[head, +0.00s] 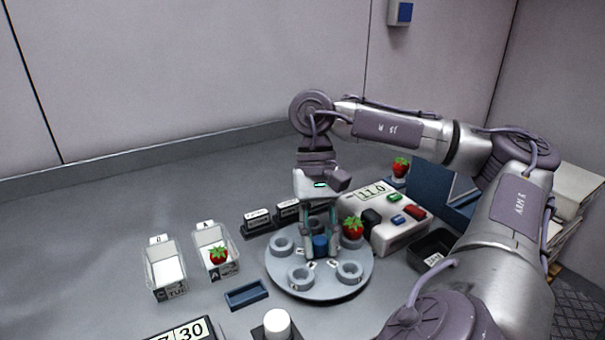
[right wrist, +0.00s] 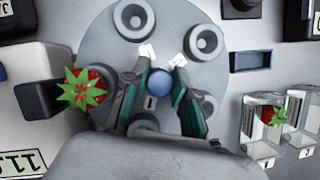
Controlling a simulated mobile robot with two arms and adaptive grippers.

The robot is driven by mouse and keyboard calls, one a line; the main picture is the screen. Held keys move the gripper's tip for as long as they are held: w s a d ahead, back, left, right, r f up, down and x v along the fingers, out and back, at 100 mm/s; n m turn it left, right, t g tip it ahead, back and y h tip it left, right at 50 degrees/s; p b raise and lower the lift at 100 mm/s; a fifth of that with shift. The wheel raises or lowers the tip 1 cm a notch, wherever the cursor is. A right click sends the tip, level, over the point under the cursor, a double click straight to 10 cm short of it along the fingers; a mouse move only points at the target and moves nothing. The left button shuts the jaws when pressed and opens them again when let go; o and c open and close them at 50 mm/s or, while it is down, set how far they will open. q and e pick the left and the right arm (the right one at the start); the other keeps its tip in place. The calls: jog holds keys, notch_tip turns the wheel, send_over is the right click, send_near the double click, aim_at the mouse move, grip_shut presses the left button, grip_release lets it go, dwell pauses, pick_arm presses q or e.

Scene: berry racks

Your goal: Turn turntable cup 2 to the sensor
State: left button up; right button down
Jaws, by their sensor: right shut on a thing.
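The grey round turntable (head: 321,286) carries several ring-shaped cups and small white tags, whose numbers I cannot read clearly. It fills the middle of the right wrist view (right wrist: 98,40). A blue knob (head: 320,246) stands at its centre. My right gripper (head: 320,253) points down with its fingers on both sides of the knob, shut on it; the right wrist view shows the same knob (right wrist: 152,80). A strawberry (head: 353,228) sits at the turntable's right rear, beside the white device (head: 393,237) with an 11.0 display. My left gripper is not in view.
Two clear bins, one empty (head: 166,273) and one with a strawberry (head: 218,255), stand left. A blue tray (head: 246,294) lies before the turntable. Black label blocks (head: 257,219) stand behind it. Another strawberry (head: 401,166) is behind the device, a black tray (head: 433,248) to the right.

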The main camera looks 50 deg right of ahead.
aim_at(323, 239)
jog(key=shift+n, duration=0.3)
dwell(0.4)
jog(key=c, duration=0.9)
grip_release()
jog(key=shift+v, duration=2.25)
jog(key=shift+w+d+r, duration=0.2)
jog(key=shift+w+r, duration=0.1)
jog(key=shift+r, duration=0.35)
jog(key=v, duration=0.6)
jog(key=shift+a, duration=0.1)
